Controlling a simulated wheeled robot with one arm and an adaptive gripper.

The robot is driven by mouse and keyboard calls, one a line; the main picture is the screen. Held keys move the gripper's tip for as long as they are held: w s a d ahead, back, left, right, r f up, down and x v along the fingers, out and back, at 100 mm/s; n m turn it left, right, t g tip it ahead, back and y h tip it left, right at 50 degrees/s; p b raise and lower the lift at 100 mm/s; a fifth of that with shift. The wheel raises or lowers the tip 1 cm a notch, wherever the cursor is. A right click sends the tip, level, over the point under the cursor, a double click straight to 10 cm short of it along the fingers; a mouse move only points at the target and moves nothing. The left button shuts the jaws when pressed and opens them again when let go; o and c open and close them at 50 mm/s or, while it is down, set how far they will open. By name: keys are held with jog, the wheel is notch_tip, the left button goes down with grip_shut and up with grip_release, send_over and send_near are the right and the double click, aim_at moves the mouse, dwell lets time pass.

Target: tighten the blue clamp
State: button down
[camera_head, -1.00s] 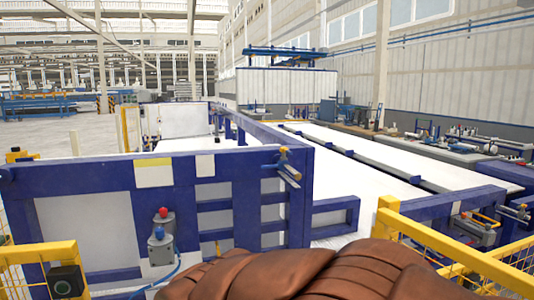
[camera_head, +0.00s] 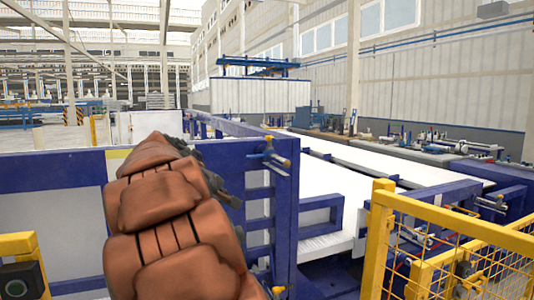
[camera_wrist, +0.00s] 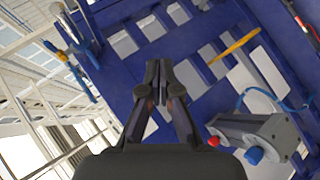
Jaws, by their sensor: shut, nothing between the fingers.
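A small clamp (camera_head: 272,153) with a blue top, a yellowish body and a brown bar sits at the upper right corner of the blue frame (camera_head: 270,240) in the head view. In the wrist view, a yellow and blue fitting (camera_wrist: 62,52) at the upper left looks like this clamp, tilted by the camera angle. My gripper (camera_wrist: 159,68) is shut and empty in front of the blue frame, apart from the clamp. In the head view, its dark parts show left of and below the clamp, partly hidden by my brown-covered arm.
A grey device (camera_wrist: 255,130) with a red and a blue knob is at the lower right in the wrist view. Yellow mesh fencing (camera_head: 440,235) stands at the right in the head view. A long white surface (camera_head: 360,165) runs behind the frame.

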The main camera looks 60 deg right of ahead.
jog(key=w+d+r+n+h+b, duration=0.1)
jog(key=w+d+r+h+b, duration=0.2)
jog(key=d+r, duration=0.35)
jog(key=w+d+r+n+h+b, duration=0.2)
jog(key=w+d+r+h+b, duration=0.15)
jog(key=d, duration=0.55)
jog(key=p, duration=0.5)
send_near(272, 140)
jog(key=shift+w+d, duration=1.3)
jog(key=shift+w, duration=0.2)
jog(key=shift+t, duration=0.3)
jog(key=shift+s+d+f, duration=0.1)
jog(key=shift+s+d, duration=0.45)
jog(key=shift+d, duration=0.3)
jog(key=shift+s+d+f, duration=0.1)
jog(key=shift+s+d, duration=0.45)
jog(key=shift+d, duration=0.35)
